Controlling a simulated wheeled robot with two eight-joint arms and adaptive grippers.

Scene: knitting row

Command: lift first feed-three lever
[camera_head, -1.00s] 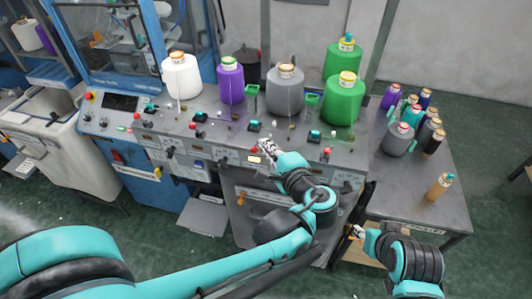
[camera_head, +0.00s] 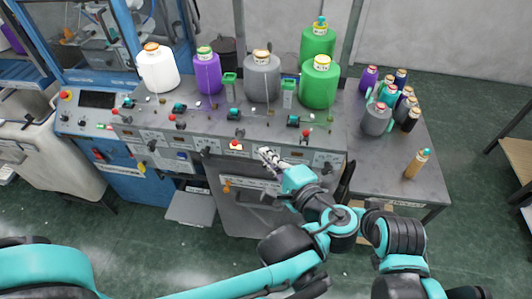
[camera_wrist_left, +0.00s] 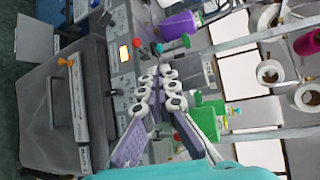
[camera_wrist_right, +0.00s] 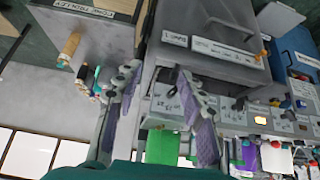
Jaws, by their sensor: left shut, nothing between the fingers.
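The machine's grey front panel carries small black levers, one (camera_head: 205,152) left of a lit orange button (camera_head: 235,146) and another (camera_head: 327,167) at the right end. The lit button also shows in the left wrist view (camera_wrist_left: 124,52). I cannot tell which lever is the first feed-three one. My left gripper (camera_head: 268,155) is shut and empty, just right of the lit button at the panel front. Its fingertips (camera_wrist_left: 158,72) are close together in the left wrist view. My right gripper (camera_wrist_right: 155,78) is open and empty in the right wrist view, its fingers apart before the machine's front.
White (camera_head: 158,70), purple (camera_head: 207,75), grey (camera_head: 262,80) and green (camera_head: 320,85) yarn cones stand on the machine top. A side table (camera_head: 385,175) at right holds several small cones and a tan bottle (camera_head: 417,165). My two arms are close together in front.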

